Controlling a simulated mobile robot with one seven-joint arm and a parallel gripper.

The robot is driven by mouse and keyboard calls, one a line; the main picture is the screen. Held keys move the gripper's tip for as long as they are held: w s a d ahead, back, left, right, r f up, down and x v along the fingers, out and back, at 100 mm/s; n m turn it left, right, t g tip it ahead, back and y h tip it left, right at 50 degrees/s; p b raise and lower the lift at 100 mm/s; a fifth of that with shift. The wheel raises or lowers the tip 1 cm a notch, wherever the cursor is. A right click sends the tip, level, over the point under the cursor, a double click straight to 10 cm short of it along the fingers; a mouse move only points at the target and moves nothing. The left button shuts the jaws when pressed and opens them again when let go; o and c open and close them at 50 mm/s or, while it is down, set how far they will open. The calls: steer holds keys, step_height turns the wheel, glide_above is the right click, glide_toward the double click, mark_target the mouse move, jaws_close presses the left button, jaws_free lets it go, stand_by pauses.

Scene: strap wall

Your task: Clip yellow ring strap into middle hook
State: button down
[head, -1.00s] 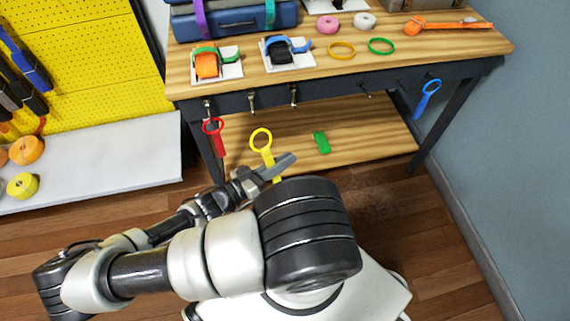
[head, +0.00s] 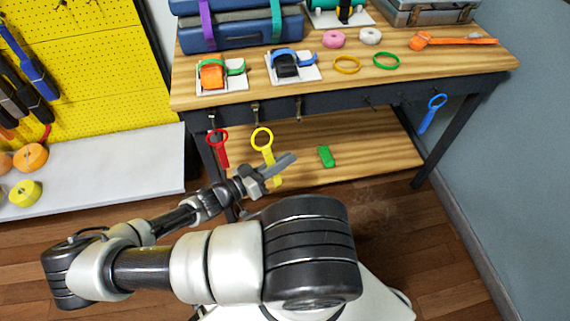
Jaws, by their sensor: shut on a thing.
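The yellow ring strap (head: 268,156) is upright, its ring at the top and its tail between the fingers of my gripper (head: 277,172). My gripper is shut on the strap below the ring. The ring is in front of the bench and just below the second hook from the left (head: 255,112); it looks apart from it. Another hook (head: 298,106) is to its right and one (head: 212,119) to its left, all on the dark front rail. I cannot tell for sure which of these is the middle hook. Part of the strap's tail is hidden by the fingers.
A red ring strap (head: 218,148) hangs close on the left and a blue one (head: 432,112) at the far right. A green block (head: 325,156) lies on the lower shelf (head: 375,150). The wooden bench top (head: 440,62) holds cases, rings and buckles.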

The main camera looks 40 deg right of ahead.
steer(key=shift+w+d+f+b, duration=0.45)
steer(key=shift+w+b, duration=0.15)
steer(key=shift+w, duration=0.1)
steer(key=shift+w+d+f+b, duration=0.4)
steer(key=shift+w+b, duration=0.15)
steer(key=shift+w, duration=0.15)
steer(key=shift+w+d+f+b, duration=0.45)
steer(key=shift+w+b, duration=0.15)
steer(key=shift+w, duration=0.1)
steer(key=c, duration=1.7)
jaws_free()
steer(key=shift+c, duration=0.2)
steer(key=shift+a, duration=0.1)
